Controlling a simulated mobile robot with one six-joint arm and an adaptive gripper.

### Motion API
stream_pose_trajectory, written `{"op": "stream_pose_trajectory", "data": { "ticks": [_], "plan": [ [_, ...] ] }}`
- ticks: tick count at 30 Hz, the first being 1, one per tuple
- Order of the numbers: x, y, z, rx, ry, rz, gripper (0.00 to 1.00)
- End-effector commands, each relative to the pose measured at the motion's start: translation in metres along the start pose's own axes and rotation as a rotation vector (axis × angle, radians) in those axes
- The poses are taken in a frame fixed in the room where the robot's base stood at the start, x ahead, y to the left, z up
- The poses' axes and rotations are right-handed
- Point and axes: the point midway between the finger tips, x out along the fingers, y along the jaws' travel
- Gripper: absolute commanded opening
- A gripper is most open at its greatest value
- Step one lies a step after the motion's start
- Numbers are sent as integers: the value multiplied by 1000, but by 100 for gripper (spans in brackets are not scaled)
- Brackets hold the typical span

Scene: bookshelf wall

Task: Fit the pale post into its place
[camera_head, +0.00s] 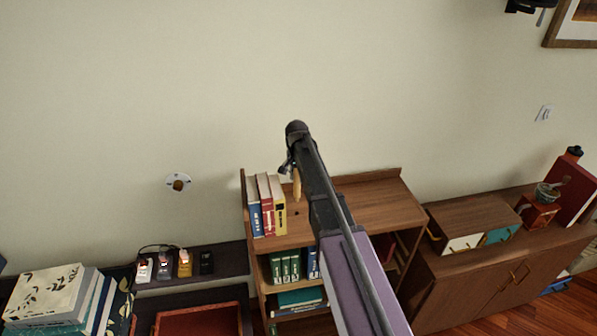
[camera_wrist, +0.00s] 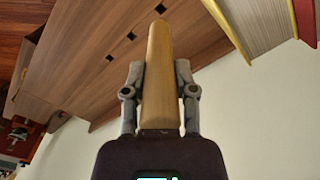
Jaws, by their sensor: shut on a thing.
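The pale post (camera_wrist: 160,75) is a long yellowish wooden bar held between both fingers of my gripper (camera_wrist: 160,72), its free end pointing away from the palm. In the head view the post (camera_head: 297,184) hangs roughly upright from my gripper (camera_head: 291,167), above the top board of the brown bookcase (camera_head: 350,205). That board has a row of small dark square holes; one hole (camera_wrist: 160,9) shows just past the post's free end in the wrist view. The post looks apart from the board, but the exact gap cannot be told.
Upright books (camera_head: 266,205) stand on the board close to the left of the post. A low cabinet (camera_head: 470,285) is at right. A dark shelf (camera_head: 220,265) with small devices is at left. The wall is close behind.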

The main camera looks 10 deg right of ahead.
Motion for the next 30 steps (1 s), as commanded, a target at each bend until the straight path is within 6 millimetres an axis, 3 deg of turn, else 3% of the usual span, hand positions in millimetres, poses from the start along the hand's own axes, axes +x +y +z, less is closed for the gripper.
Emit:
{"op": "stream_pose_trajectory", "data": {
  "ticks": [18, 30],
  "plan": [
    [0, 5, -4, 8, 0, 0, 0],
    [27, 5, -4, 8, 0, 0, 0]
  ]
}}
